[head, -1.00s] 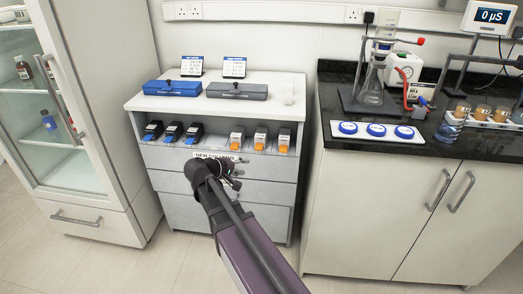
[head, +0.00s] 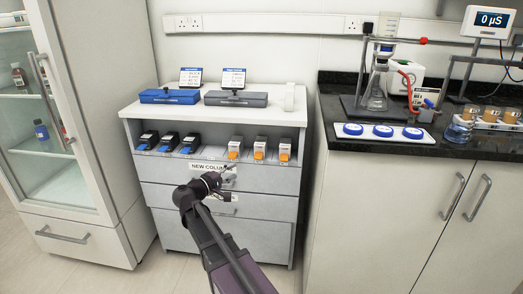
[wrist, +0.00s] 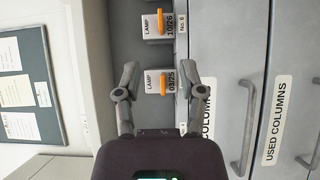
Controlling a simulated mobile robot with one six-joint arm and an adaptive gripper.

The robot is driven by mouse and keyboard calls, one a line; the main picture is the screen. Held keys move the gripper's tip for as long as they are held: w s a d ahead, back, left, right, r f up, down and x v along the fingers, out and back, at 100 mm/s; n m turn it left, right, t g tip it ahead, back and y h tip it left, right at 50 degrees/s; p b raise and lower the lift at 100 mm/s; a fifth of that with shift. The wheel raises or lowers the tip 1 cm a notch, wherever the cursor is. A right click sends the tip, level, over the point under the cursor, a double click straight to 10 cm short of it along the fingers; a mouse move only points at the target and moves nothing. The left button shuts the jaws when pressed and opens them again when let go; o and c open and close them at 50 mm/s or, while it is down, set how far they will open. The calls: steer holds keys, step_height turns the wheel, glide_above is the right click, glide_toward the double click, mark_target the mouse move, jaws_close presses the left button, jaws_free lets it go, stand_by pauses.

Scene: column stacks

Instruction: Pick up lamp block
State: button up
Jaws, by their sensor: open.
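Three white lamp blocks with orange levers stand in the right half of the cabinet's open shelf; the left one (head: 234,149), middle one (head: 259,150) and right one (head: 284,152) are apart. In the wrist view, one block marked LAMP 03/25 (wrist: 153,82) appears between my open fingers, and another marked LAMP 10/26 (wrist: 152,27) is above it. My gripper (wrist: 159,66) is open and empty. In the head view, my gripper (head: 228,174) is in front of the drawers, below the shelf. I cannot tell which white block in the head view bears 03/25.
Three black blocks with blue levers (head: 168,143) stand at the shelf's left. A blue case (head: 168,96) and grey case (head: 236,98) lie on the cabinet top. Drawer handles (wrist: 245,125) stick out below the shelf. A dark counter (head: 450,146) with glassware is to the right.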

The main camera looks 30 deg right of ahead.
glide_toward(259, 157)
steer(key=shift+x, duration=2.5)
steer(key=shift+w+f, duration=0.15)
steer(key=shift+f, duration=0.05)
steer(key=shift+x, duration=2.55)
steer(key=shift+w, duration=0.1)
jaws_close()
